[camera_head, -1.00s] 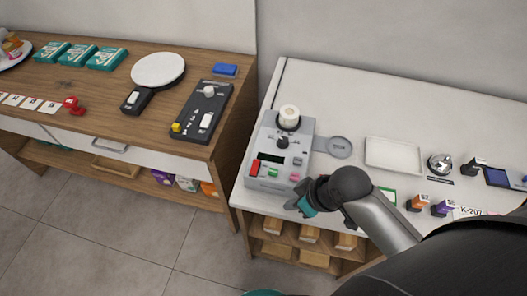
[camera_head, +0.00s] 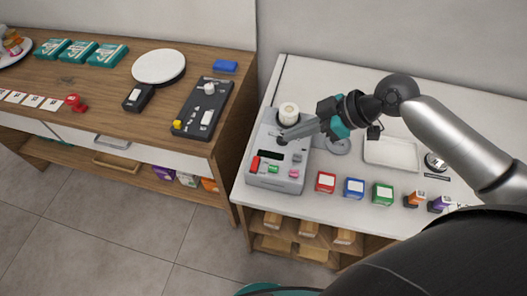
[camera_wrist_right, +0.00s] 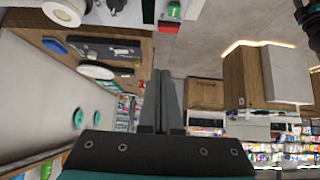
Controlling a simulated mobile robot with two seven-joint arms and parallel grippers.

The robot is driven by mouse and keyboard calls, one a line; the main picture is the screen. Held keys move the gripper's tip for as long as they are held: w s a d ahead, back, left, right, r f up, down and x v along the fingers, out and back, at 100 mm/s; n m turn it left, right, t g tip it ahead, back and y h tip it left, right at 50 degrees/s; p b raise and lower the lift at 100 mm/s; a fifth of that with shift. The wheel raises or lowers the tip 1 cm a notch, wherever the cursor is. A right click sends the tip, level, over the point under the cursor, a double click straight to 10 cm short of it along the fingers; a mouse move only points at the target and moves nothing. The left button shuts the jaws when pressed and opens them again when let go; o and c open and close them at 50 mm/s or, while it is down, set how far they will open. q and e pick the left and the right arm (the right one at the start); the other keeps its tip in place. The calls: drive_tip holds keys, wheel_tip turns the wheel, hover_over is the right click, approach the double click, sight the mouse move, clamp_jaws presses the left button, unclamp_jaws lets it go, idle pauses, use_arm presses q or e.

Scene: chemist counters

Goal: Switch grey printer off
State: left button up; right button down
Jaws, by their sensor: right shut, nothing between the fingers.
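The grey printer (camera_head: 264,178) stands at the left end of the white counter in the head view. A white paper roll (camera_head: 288,111) is at its back, and red (camera_head: 255,163), green (camera_head: 273,169) and pink (camera_head: 294,174) buttons are on its front. My right gripper (camera_head: 283,139) reaches in from the right over the printer, fingers shut and empty. Its tips are at the printer's upper middle, near a dark knob; whether they touch cannot be told. The shut fingers also show in the wrist view (camera_wrist_right: 168,75). My left gripper is out of view.
Red (camera_head: 326,182), blue (camera_head: 354,188) and green (camera_head: 382,194) boxes stand right of the printer. A white tray (camera_head: 390,164) lies behind them, partly under my arm. A wooden counter (camera_head: 100,90) at left holds a round white disc and a black control panel.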

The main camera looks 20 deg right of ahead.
drive_tip(key=shift+f, duration=0.1)
hover_over(255, 164)
drive_tip(key=d, duration=0.2)
drive_tip(key=f, duration=0.7)
drive_tip(key=shift+w+f, duration=0.2)
wheel_tip(255, 164, down, 2)
drive_tip(key=shift+d+f, duration=0.15)
drive_tip(key=shift+f, duration=0.65)
drive_tip(key=shift+d, duration=0.1)
